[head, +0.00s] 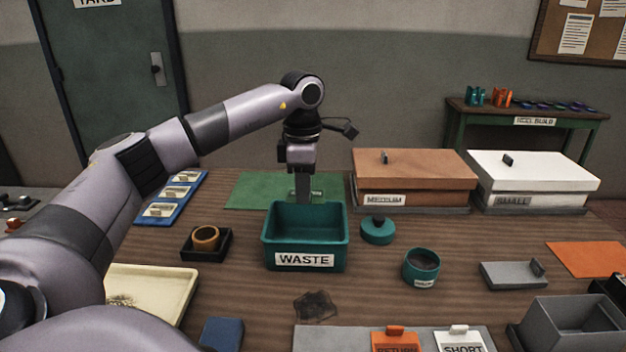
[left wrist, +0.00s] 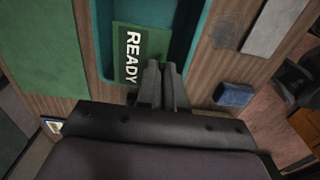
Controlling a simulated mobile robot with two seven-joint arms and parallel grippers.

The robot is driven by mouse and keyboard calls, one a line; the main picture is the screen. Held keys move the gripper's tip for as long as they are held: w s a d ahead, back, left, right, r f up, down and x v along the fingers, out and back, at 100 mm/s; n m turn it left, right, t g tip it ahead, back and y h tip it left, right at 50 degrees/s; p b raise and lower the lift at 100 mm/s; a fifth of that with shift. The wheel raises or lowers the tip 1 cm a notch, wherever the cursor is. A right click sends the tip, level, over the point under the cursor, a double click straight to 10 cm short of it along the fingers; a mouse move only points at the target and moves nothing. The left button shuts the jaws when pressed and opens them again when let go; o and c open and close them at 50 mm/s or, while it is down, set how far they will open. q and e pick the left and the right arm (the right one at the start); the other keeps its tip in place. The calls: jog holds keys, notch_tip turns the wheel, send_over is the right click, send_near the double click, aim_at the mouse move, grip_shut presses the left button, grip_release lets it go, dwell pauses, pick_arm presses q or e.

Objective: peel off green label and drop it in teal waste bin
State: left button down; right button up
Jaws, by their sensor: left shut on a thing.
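The green label (left wrist: 128,55), printed READY, is held at the tips of my left gripper (left wrist: 163,70), which is shut on it. In the left wrist view the label overlaps the opening of the teal waste bin (left wrist: 187,50). In the head view my left gripper (head: 304,196) points down at the bin's far side, and part of the label shows beside it. The teal waste bin (head: 272,247), with a white WASTE sign, stands upright on the table. The exact height of the label over the bin is hard to tell. My right gripper is not in view.
A green mat (head: 245,190) lies behind the bin. A teal lid (head: 377,231) and a teal round pot (head: 421,267) stand to its right, a small black tray (head: 207,248) to its left. Brown (head: 415,170) and white (head: 535,172) boxes stand at the back right.

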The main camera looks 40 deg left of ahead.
pick_arm(q)
jog(key=shift+s+a+f, duration=0.1)
jog(key=shift+f, duration=0.35)
notch_tip(320, 180, down, 7)
jog(key=b, duration=0.3)
jog(key=shift+f+b, duration=1.05)
jog(key=shift+f, duration=0.15)
jog(key=c, duration=0.7)
grip_release()
jog(key=shift+r, duration=0.1)
